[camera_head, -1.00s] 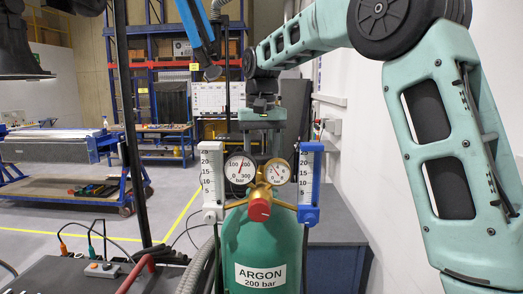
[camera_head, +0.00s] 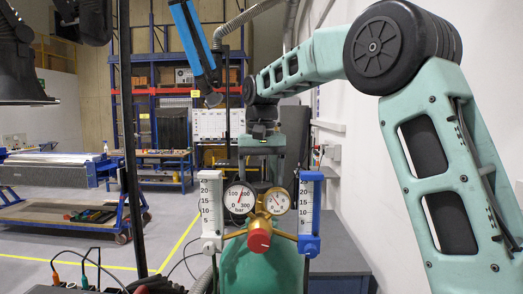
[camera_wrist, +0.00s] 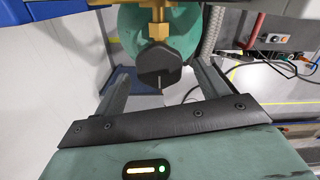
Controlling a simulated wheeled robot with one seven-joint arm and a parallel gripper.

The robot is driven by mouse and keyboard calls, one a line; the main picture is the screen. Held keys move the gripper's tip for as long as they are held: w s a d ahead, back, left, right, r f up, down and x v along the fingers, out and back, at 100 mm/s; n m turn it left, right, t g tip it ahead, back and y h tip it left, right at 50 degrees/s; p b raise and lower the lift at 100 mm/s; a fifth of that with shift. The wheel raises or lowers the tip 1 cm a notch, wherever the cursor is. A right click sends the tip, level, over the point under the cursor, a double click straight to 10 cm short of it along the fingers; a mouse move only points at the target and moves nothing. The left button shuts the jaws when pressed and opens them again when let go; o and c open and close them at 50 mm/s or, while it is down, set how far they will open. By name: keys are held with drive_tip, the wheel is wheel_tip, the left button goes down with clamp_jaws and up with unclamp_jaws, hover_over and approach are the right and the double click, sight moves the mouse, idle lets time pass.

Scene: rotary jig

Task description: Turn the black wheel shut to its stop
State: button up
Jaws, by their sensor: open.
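The black wheel (camera_wrist: 159,66) is a dark faceted knob with a pale mark line, on a brass stem in front of the green cylinder in the wrist view. My gripper (camera_wrist: 160,76) is open, with one finger on each side of the wheel and a visible gap at both sides. In the head view my gripper (camera_head: 262,146) hangs behind the gauges; its fingertips and the black wheel are hidden there. The green cylinder (camera_head: 262,270) carries a brass regulator with a red knob (camera_head: 258,241) on the near side.
Two round gauges (camera_head: 239,197) and two upright flow tubes, one white (camera_head: 211,205) and one blue-backed (camera_head: 309,205), stand close around the regulator. A white wall (camera_head: 365,150) is at the right. Cables and a hose show beside the cylinder in the wrist view.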

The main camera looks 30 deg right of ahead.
sight(261, 184)
wheel_tip(261, 184, up, 17)
drive_tip(key=shift+f, duration=0.15)
idle(0.4)
idle(0.5)
